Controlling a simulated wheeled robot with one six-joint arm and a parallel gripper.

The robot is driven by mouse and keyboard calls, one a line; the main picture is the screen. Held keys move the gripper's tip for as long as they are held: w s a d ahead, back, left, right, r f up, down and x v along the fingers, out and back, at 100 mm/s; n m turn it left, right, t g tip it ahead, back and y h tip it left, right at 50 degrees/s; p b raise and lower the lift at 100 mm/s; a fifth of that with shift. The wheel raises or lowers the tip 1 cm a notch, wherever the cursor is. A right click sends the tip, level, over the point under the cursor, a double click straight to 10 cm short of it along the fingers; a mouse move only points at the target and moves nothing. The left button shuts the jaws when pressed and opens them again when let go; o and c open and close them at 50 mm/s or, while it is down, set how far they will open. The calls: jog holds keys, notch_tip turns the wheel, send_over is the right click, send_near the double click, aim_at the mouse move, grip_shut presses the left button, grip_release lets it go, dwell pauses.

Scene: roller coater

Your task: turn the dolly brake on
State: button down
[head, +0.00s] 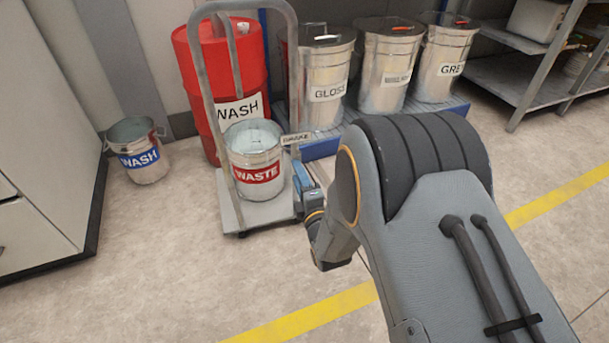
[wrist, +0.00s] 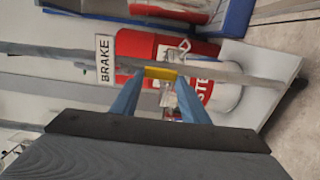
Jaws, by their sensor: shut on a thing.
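The grey dolly (head: 229,207) has a tall hoop handle and a flat deck, with a WASTE pail (head: 252,158) standing on it. A white BRAKE sign (head: 296,138) shows at the deck's right side; it also shows in the wrist view (wrist: 105,60). My gripper (head: 300,178) is low beside the dolly's right side, just below the sign. In the wrist view its two blue fingers (wrist: 160,80) close on a yellow piece (wrist: 160,72), the brake lever's grip, in front of a grey bar. The rest of the lever is hard to make out.
A red WASH drum (head: 222,80) stands behind the dolly. A WASH pail (head: 140,155) is on the floor at left. Several lidded drums (head: 388,68) stand on a blue pallet (head: 322,146). The floor in front of the dolly is clear, with a yellow line (head: 305,318).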

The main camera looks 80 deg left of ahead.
jog(key=shift+s+a, duration=0.1)
jog(key=c, duration=1)
grip_release()
jog(key=shift+c, duration=0.2)
jog(key=w+d+p, duration=0.1)
jog(key=d+p, duration=0.1)
jog(key=d, duration=0.6)
jog(key=shift+p, duration=0.3)
